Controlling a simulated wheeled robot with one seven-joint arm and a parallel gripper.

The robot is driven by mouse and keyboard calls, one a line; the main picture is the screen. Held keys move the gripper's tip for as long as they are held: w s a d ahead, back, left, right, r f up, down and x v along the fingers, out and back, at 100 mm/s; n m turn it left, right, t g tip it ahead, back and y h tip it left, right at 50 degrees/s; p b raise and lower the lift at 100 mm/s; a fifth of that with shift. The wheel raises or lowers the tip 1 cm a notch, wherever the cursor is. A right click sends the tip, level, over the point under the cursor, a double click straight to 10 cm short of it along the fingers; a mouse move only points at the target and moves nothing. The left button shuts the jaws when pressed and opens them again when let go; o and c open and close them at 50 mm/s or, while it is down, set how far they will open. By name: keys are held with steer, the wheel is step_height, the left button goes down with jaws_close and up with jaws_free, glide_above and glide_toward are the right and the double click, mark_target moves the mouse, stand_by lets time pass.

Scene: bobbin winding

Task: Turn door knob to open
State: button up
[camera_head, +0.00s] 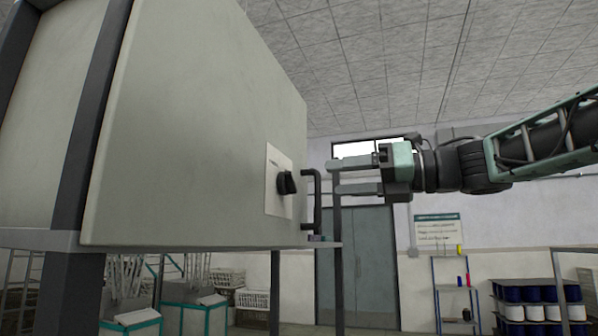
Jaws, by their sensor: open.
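A black door knob (287,182) sits on a pale plate (277,205) on the grey cabinet door (190,130), which looks shut. A dark vertical bar handle (316,200) stands at the door's right edge, to the right of the knob. My gripper (335,178) comes in from the right with its two fingers pointing left, one above the other. It is open with nothing between the fingers. The fingertips are just right of the bar handle in the picture; whether they touch it I cannot tell.
Dark posts (275,290) hold up the cabinet. White crates (252,299) and teal-edged bins (190,318) are below. A grey double door (357,265) is in the back wall. Shelves with spools (540,312) stand at the lower right. The space around my gripper looks clear except for the cabinet.

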mark_target(294, 183)
steer(key=p+x, duration=0.3)
steer(key=x, duration=0.6)
steer(key=shift+s, duration=0.1)
steer(key=c, duration=1)
